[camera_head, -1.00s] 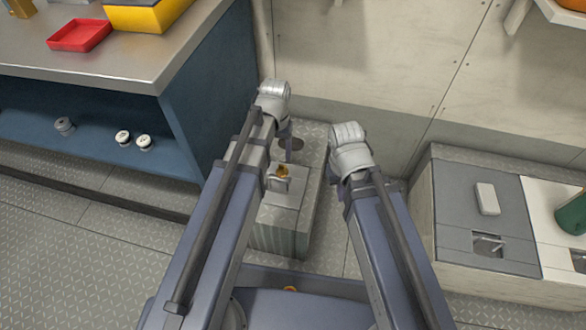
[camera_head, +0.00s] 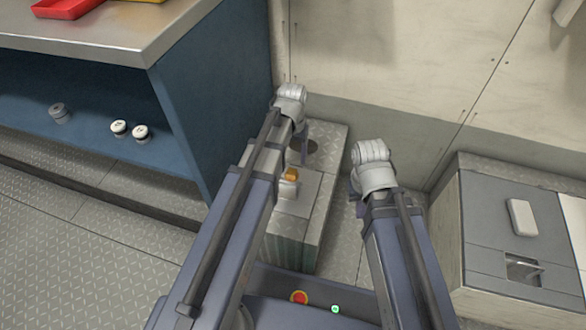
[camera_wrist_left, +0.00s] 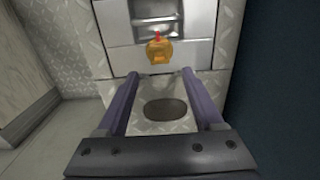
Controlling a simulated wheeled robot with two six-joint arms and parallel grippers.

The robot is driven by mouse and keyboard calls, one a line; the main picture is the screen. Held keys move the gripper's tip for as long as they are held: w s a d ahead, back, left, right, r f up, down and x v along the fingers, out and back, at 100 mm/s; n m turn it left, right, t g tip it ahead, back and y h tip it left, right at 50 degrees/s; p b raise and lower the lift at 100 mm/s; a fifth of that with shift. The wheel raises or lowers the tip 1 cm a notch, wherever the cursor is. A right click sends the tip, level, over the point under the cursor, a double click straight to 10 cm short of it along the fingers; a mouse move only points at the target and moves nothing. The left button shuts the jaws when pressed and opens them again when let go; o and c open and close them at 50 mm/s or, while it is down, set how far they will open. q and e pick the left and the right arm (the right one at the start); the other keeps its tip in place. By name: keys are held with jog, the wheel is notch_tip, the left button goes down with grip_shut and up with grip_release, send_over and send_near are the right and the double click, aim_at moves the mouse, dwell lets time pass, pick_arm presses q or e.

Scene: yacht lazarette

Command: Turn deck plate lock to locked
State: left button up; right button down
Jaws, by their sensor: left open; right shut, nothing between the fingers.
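The deck plate lock is an orange knob (camera_head: 291,174) on a grey hatch plate (camera_head: 305,196) set in a low metal step. In the left wrist view the knob (camera_wrist_left: 159,52) has a small red mark at its top edge, below a metal recess. My left gripper (camera_wrist_left: 158,75) is open and empty. Its two purple fingers are spread, pointing toward the plate, and the knob shows just beyond their tips, between them. In the head view most of the left gripper is hidden by its wrist. My right arm ends at its wrist (camera_head: 371,168), right of the step; its fingers are hidden.
A dark oval opening (camera_wrist_left: 165,110) lies in the step top, under the left gripper. A blue cabinet (camera_head: 215,100) stands close on the left. A grey-topped locker (camera_head: 490,200) with a latch recess stands at the right. The wall closes the back.

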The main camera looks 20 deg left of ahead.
aim_at(293, 169)
pick_arm(q)
notch_tip(293, 169, down, 6)
jog(key=b, duration=0.5)
jog(key=shift+f, duration=0.1)
grip_shut()
dwell(0.4)
